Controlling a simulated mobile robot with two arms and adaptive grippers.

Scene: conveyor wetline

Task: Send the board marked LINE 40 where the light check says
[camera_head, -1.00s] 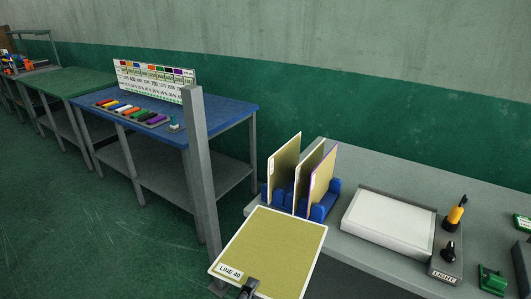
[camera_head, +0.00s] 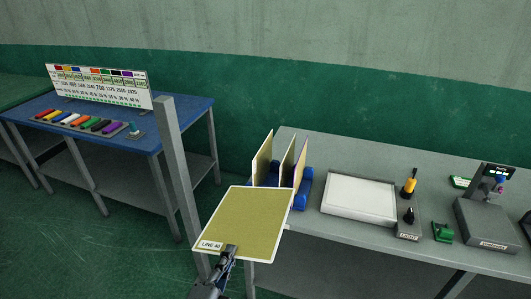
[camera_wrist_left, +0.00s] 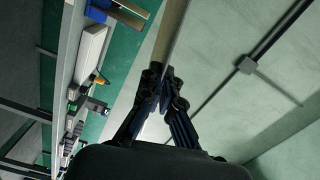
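The board marked LINE 40 (camera_head: 245,222) is a tan sheet with a pale rim and a white label at its near left corner. My left gripper (camera_head: 229,252) is shut on its near edge and holds it in the air, before the grey bench. The left wrist view shows the gripper (camera_wrist_left: 165,85) with the board (camera_wrist_left: 170,35) edge-on between its fingers. The light check is a white panel (camera_head: 359,198) on the grey bench, with a grey box marked LIGHT (camera_head: 408,229) at its right; whether it is lit I cannot tell. My right gripper is not in view.
A blue rack (camera_head: 305,190) with several upright boards stands just behind the held board. A grey post (camera_head: 175,165) rises at its left. The blue table (camera_head: 150,135) carries coloured blocks and a chart (camera_head: 100,85). A grey device (camera_head: 487,225) and a green item (camera_head: 443,232) stand at the right.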

